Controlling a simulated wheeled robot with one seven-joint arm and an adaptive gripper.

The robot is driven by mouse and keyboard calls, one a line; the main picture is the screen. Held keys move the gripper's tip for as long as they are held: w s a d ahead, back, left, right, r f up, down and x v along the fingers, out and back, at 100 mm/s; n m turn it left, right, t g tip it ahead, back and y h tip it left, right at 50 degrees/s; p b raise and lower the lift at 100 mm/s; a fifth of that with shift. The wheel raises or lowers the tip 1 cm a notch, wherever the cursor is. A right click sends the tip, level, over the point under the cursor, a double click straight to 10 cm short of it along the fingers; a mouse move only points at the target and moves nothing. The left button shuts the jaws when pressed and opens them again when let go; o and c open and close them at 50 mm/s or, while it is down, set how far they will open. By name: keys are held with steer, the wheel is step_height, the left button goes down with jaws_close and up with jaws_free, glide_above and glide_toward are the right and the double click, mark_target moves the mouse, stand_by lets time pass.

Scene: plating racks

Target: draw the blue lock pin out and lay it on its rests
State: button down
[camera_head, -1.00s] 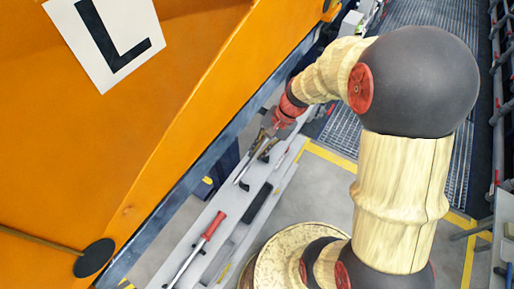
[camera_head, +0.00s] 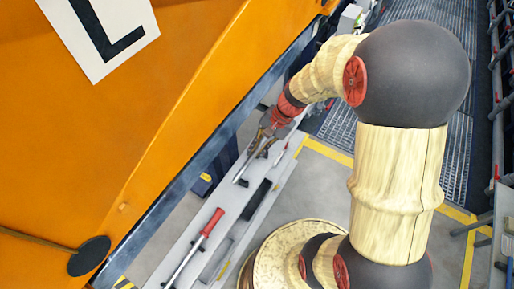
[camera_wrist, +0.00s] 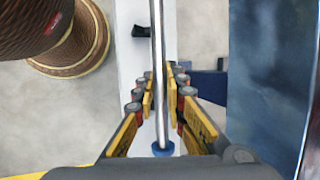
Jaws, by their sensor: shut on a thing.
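The lock pin is a long shiny metal rod (camera_wrist: 158,60) with a blue end (camera_wrist: 163,149), seen in the wrist view. My gripper (camera_wrist: 160,88) has its yellow-and-black fingers on both sides of the rod, shut on it. The blue end lies on the near side of the fingers, towards the wrist. In the head view my gripper (camera_head: 267,138) is over the pale bench, beside the orange body's lower edge. A thin rod shows below it there, but the blue end cannot be made out. A black rest (camera_wrist: 140,31) stands on the bench beside the rod.
The pale bench (camera_head: 192,238) runs along the orange body (camera_head: 150,130) and its dark lower beam. Floor with yellow lines is open to the right.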

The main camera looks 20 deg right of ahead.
steer(key=shift+f+b, duration=1.85)
steer(key=shift+f, duration=1.15)
steer(key=c, duration=1.7)
jaws_free()
steer(key=shift+c, duration=0.2)
steer(key=v, duration=1.2)
